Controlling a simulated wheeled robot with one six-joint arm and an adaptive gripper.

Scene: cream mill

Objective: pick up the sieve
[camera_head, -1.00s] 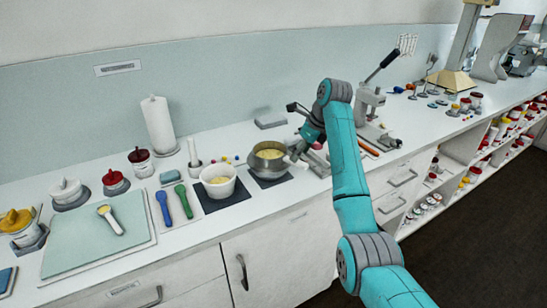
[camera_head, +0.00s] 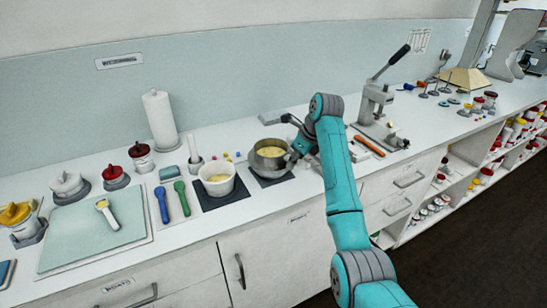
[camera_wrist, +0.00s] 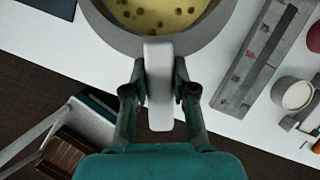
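The grey round vessel with a pale handle, which I take for the sieve (camera_head: 257,163), stands on a dark square mat on the counter. It has yellow, dark-spotted contents; its grey rim (camera_wrist: 112,28) shows at the top of the wrist view. My gripper (camera_wrist: 160,88) is over its handle (camera_wrist: 160,115), one finger on each side, and the fingers appear to touch it. In the head view my gripper (camera_head: 293,157) is at the vessel's right side, and its fingertips are partly hidden. The vessel looks level and resting on the mat.
A white bowl (camera_head: 217,187) of yellow stuff stands just left on another dark mat. A lever press (camera_head: 375,105) stands to the right. A grey ruler-like strip (camera_wrist: 250,62) lies right of the handle. A paper roll (camera_head: 160,120) is behind left.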

